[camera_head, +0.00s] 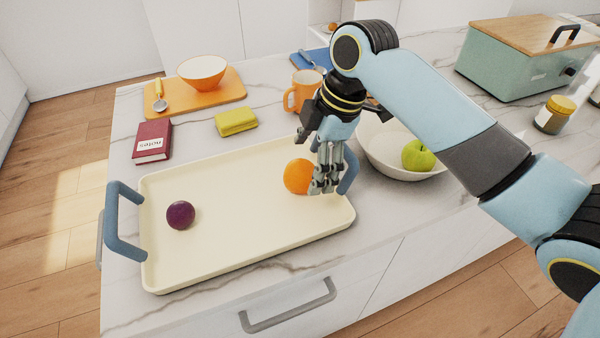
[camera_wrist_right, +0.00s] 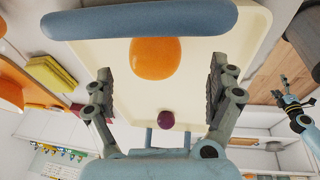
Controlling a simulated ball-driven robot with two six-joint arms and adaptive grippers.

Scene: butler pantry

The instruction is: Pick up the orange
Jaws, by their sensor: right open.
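The orange (camera_head: 298,176) lies on the cream tray (camera_head: 230,245), near its right end. It also shows in the right wrist view (camera_wrist_right: 155,58), ahead of the fingers and midway between them. My right gripper (camera_head: 325,185) points down over the right end of the tray, just right of the orange, and its fingers partly overlap the fruit in the head view. In the right wrist view the right gripper (camera_wrist_right: 160,88) is open, with nothing between its fingers. My left gripper is not in the head view; a blue hand at the right edge of the wrist view may be it.
A purple plum (camera_head: 180,215) lies on the tray's left part. The tray has raised blue handles (camera_head: 124,222) at both ends. A white bowl with a green apple (camera_head: 418,155) stands close right of my gripper. An orange mug (camera_head: 302,92) stands behind it. The tray's middle is clear.

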